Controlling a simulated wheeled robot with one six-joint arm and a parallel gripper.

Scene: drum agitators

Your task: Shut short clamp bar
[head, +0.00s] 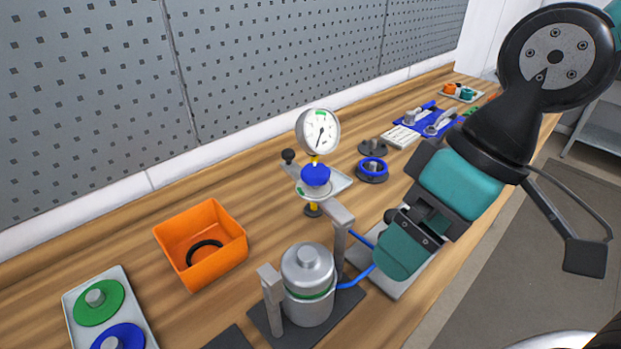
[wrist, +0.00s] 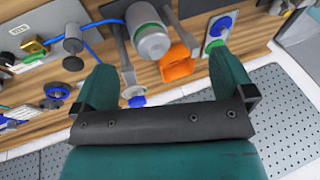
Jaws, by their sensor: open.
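A silver lidded vessel (head: 308,272) with a green band stands on a dark base between two grey posts, the left post (head: 271,298) and the right post (head: 341,245). The grey clamp bar (head: 336,212) extends from the right post's top up and left, away from the lid, to a black knob (head: 288,156). The blue part of the gauge partly hides it. The vessel also shows in the wrist view (wrist: 152,38). My gripper (head: 396,243) is open and empty, right of the vessel and apart from the bar. Its two teal fingers are wide apart in the wrist view (wrist: 160,70).
A gauge (head: 318,131) with a blue part stands behind the vessel, close to the bar. An orange bin (head: 202,243) holds a black ring. A tray (head: 78,295) with green and blue discs is at left. Blue tubing (head: 357,277) runs near my gripper.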

